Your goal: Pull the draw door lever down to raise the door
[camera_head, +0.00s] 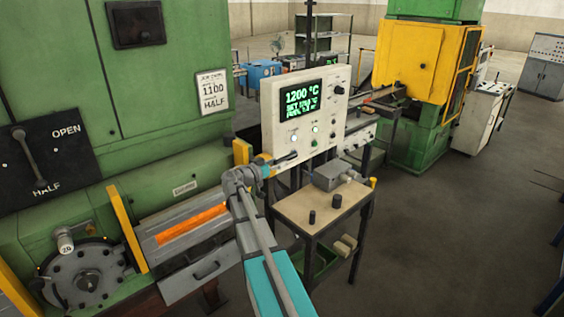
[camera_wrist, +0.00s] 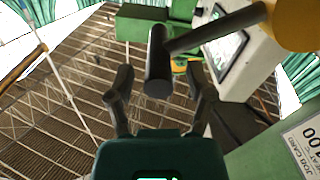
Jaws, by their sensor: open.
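In the wrist view a dark round lever handle (camera_wrist: 158,62) sits on a dark bar that runs right to a yellow hub (camera_wrist: 296,22). My gripper (camera_wrist: 161,88) is open, with one finger on each side of the handle's near end; I cannot tell whether they touch it. In the head view my gripper (camera_head: 286,158) is beside the yellow part (camera_head: 241,151) at the furnace's right end, below the white display panel. The lever handle is not clear there. Another lever (camera_head: 28,152) is on a black plate marked OPEN and HALF at the left.
The white panel (camera_head: 330,130) reads 1200 °C and stands close behind my gripper. A glowing orange billet (camera_head: 192,224) lies in the trough at the front left. A small table (camera_head: 318,208) with dark cylinders and a grey box stands to the right. The floor right of it is clear.

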